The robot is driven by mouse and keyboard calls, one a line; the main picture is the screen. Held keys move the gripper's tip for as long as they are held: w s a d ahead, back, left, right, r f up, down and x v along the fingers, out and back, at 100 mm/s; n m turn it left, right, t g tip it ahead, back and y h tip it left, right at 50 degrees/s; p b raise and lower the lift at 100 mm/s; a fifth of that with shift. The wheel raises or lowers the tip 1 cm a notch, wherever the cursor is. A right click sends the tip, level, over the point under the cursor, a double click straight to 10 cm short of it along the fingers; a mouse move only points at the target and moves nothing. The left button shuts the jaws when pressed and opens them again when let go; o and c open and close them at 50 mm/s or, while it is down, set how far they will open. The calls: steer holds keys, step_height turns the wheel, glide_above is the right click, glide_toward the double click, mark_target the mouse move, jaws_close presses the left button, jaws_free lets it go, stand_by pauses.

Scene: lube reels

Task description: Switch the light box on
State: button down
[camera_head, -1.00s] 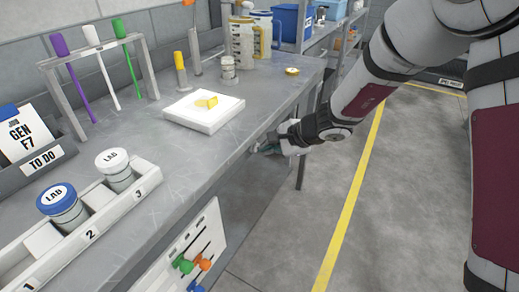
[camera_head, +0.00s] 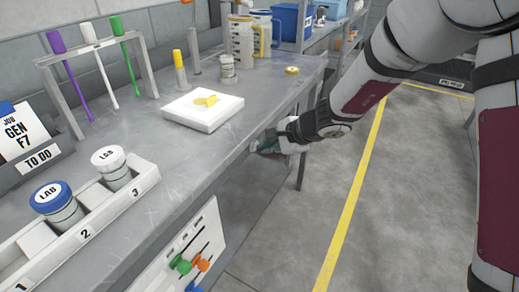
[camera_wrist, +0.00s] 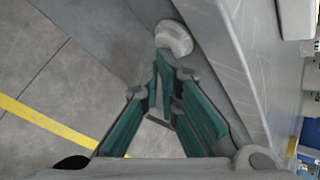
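A flat white slab (camera_head: 204,110), which looks like the light box, lies on the grey bench with a yellow piece (camera_head: 207,100) on top. I cannot tell whether it is lit. My gripper (camera_head: 262,147) is low beside the bench's front edge, partly hidden by my wrist. In the wrist view, the teal fingers (camera_wrist: 160,80) run together at their tips with nothing visible between them. A pale round knob (camera_wrist: 174,38) on the bench's front side is just beyond the tips. I cannot tell whether they touch it.
A rack (camera_head: 88,232) with lab jars stands at the near left, and a panel with coloured knobs (camera_head: 182,264) hangs on the bench front. Jugs (camera_head: 242,40) stand at the back. The floor (camera_head: 420,190) right of the bench is clear.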

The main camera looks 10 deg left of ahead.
steer(key=shift+s+a, duration=0.3)
steer(key=shift+a, duration=0.1)
steer(key=s+d+b, duration=0.1)
steer(key=d, duration=0.5)
steer(key=shift+s+b, duration=0.3)
steer(key=shift+s, duration=0.1)
